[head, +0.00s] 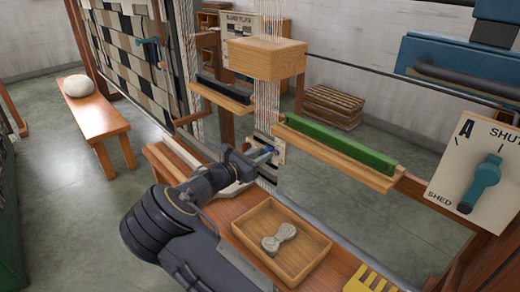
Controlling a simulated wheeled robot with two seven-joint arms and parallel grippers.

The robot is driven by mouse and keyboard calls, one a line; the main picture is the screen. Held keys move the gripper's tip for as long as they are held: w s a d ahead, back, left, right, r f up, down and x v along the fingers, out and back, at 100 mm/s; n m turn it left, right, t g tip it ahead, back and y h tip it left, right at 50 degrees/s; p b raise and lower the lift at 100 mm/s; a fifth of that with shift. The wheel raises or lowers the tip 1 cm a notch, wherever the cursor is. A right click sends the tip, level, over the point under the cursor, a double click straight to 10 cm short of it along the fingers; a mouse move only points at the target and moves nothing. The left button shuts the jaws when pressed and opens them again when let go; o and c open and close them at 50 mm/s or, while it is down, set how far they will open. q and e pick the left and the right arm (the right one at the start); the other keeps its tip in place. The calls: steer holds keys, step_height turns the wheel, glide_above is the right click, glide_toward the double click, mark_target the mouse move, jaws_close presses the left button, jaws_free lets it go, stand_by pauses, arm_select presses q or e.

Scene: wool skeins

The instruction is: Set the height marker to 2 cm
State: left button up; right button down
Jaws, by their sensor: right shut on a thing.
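My right gripper (262,154) reaches from the lower left to the warp threads at the middle of the head view. It is shut on a small part with blue and red on it, which looks like the height marker; the fingers hide most of it. A small pale plate (279,148) stands right beside the fingertips, against the white warp threads (267,105). Any scale marks on it are too small to read, so I cannot tell the marker's height. My left gripper is not in view.
A green bar (335,146) on a wooden ledge is right of the threads, below a wooden block (266,58). A shed dial (486,175) with a teal handle stands far right.

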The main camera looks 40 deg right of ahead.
steer(key=shift+f, duration=0.4)
steer(key=c, duration=1.2)
jaws_free()
steer(key=shift+r, duration=0.1)
steer(key=shift+o, duration=0.2)
steer(key=shift+a, duration=0.1)
steer(key=a, duration=0.7)
steer(key=shift+s+a+p, duration=0.35)
steer(key=shift+p, duration=0.1)
